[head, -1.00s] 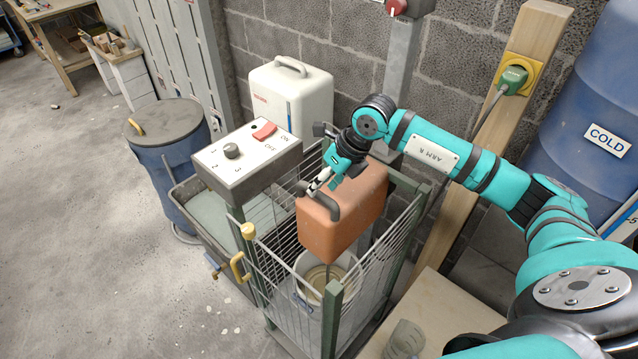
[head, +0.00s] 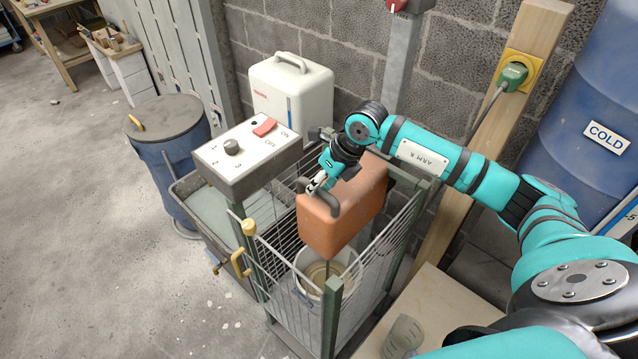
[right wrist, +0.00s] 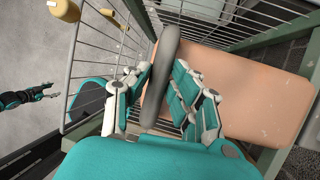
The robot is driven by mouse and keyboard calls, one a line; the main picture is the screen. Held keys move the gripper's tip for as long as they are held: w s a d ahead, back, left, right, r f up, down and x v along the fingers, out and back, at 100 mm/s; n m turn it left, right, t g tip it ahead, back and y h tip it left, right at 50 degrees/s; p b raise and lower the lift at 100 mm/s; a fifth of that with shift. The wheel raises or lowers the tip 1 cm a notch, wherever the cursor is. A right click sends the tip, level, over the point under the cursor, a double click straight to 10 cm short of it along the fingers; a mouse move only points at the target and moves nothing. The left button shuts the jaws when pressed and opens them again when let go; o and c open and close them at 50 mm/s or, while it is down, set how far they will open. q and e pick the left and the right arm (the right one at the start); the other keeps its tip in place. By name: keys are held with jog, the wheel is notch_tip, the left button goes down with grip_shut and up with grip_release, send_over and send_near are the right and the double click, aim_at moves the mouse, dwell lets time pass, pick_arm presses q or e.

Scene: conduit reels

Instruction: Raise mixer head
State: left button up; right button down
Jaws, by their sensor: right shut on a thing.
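The mixer head (head: 345,212) is an orange-brown box with a grey bar handle (head: 325,198) on its near left end. It sits inside a wire cage, above a pale bucket (head: 342,270). My right gripper (head: 317,184) is at the handle. In the right wrist view my right gripper (right wrist: 152,98) has its fingers on both sides of the handle (right wrist: 162,75), shut on it, with the mixer head (right wrist: 250,85) to the right. My left gripper (right wrist: 50,91) shows small at the left of that view, fingers apart and empty.
The wire cage (head: 333,300) with green posts surrounds the mixer head. A control box (head: 245,160) with a knob and red switch stands left of it. A white jug (head: 290,95) is behind, a blue lidded bin (head: 170,160) at left.

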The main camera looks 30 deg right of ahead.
jog(key=shift+r, duration=0.1)
jog(key=shift+w+r, duration=0.1)
jog(key=shift+r, duration=0.1)
notch_tip(320, 180, up, 25)
jog(key=p, duration=0.8)
jog(key=shift+r, duration=0.15)
jog(key=shift+w+d, duration=0.1)
jog(key=c, duration=1.4)
grip_release()
jog(key=shift+o, duration=1.2)
jog(key=shift+s, duration=0.2)
